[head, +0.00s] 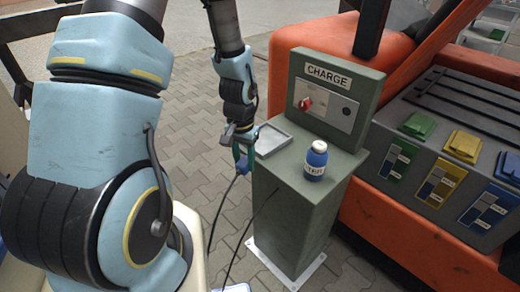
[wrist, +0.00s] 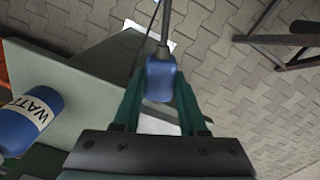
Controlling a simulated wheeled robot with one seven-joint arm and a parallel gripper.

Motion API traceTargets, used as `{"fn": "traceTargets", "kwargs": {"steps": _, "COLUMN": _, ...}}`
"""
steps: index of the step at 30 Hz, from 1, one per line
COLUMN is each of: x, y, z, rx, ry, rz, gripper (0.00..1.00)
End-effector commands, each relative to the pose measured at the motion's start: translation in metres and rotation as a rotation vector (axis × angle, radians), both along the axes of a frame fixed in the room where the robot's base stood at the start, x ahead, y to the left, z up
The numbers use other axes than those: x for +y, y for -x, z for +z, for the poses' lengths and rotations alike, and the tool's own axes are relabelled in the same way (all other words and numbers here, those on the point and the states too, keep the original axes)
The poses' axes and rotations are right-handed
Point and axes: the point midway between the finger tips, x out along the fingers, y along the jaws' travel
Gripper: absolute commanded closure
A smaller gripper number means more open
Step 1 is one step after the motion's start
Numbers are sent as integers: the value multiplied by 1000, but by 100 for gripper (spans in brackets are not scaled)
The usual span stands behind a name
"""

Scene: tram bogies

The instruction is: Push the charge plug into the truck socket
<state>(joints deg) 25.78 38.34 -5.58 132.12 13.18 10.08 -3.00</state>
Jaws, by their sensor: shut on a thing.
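My gripper (head: 241,152) hangs in the air beside the left side of the green charge post. It is shut on the blue charge plug (wrist: 160,80), which sits between the green fingers in the wrist view. A dark cable runs from the plug and hangs down towards the ground. The orange truck (head: 395,215) stands at right with a grey panel (head: 465,115). The panel carries a green lid (head: 418,126), a yellow lid (head: 464,146) and a blue lid (head: 508,168). I cannot tell which part is the truck socket. The plug is well apart from the panel.
The charge post (head: 300,225) stands between my gripper and the truck. A blue, white-capped bottle (head: 316,160) and a grey tray (head: 272,139) rest on its ledge. Its upright box has a red knob (head: 306,104). Paving left of the post is mostly clear.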

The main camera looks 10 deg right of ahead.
Motion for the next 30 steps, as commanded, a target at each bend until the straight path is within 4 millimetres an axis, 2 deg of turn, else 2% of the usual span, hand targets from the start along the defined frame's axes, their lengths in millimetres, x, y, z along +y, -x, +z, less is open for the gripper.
{"fn": "traceTargets", "kwargs": {"steps": 5, "x": 43, "y": -12, "z": -42, "rx": 6, "ry": -7, "rz": 156, "gripper": 100}}
{"fn": "traceTargets", "kwargs": {"steps": 8, "x": 75, "y": -20, "z": -73, "rx": 6, "ry": -11, "rz": 271, "gripper": 100}}
{"fn": "traceTargets", "kwargs": {"steps": 12, "x": 128, "y": -30, "z": -124, "rx": 3, "ry": -17, "rz": 456, "gripper": 100}}
{"fn": "traceTargets", "kwargs": {"steps": 15, "x": 158, "y": -35, "z": -153, "rx": -1, "ry": -19, "rz": 561, "gripper": 100}}
{"fn": "traceTargets", "kwargs": {"steps": 18, "x": 179, "y": -38, "z": -174, "rx": -4, "ry": -19, "rz": 636, "gripper": 100}}
{"fn": "traceTargets", "kwargs": {"steps": 23, "x": 195, "y": -41, "z": -191, "rx": -6, "ry": -20, "rz": 696, "gripper": 100}}
{"fn": "traceTargets", "kwargs": {"steps": 30, "x": 197, "y": -41, "z": -193, "rx": -6, "ry": -20, "rz": 702, "gripper": 100}}
